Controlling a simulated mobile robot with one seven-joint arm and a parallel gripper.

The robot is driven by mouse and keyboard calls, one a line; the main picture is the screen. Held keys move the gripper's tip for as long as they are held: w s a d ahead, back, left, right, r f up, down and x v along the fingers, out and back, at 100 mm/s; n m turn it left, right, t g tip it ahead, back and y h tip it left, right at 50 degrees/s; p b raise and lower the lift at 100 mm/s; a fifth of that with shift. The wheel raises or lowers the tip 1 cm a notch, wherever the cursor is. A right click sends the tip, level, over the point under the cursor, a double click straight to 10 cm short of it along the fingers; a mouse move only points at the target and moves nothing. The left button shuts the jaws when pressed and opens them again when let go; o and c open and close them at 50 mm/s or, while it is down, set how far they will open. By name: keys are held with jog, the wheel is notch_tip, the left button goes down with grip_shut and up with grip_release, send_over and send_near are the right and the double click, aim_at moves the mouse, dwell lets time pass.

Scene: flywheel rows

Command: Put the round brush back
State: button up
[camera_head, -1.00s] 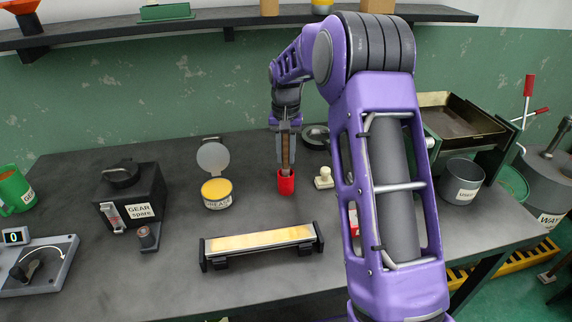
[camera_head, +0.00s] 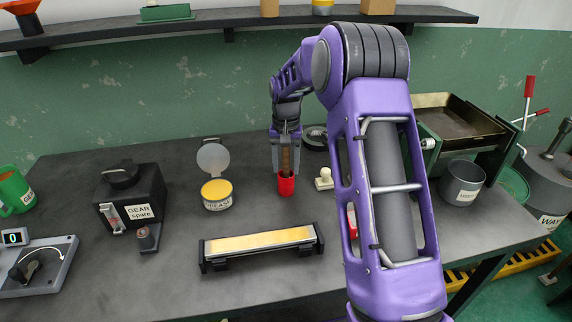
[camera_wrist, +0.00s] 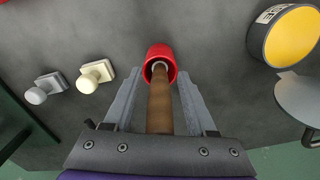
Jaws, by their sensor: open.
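The round brush's brown handle (camera_head: 286,158) stands upright in the red cup (camera_head: 286,186) on the bench. In the wrist view the handle (camera_wrist: 160,108) runs from the mouth of the red cup (camera_wrist: 158,57) back between my fingers. The brush's lower end is hidden inside the cup. My gripper (camera_head: 286,171) is open just above the cup, one finger on each side of the handle. In the wrist view my gripper (camera_wrist: 160,86) shows gaps between both fingers and the handle.
An open grease tin (camera_head: 217,195) stands left of the cup, and a cream stamp-like knob (camera_head: 324,178) stands close on its right. A long tray-like block (camera_head: 260,241) lies in front. A black gear box (camera_head: 130,196) stands further left. A shelf (camera_head: 230,17) hangs above.

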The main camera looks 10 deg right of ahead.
jog(key=shift+r, duration=0.1)
notch_tip(320, 180, up, 12)
jog(key=shift+r+p, duration=0.1)
jog(key=shift+p, duration=0.35)
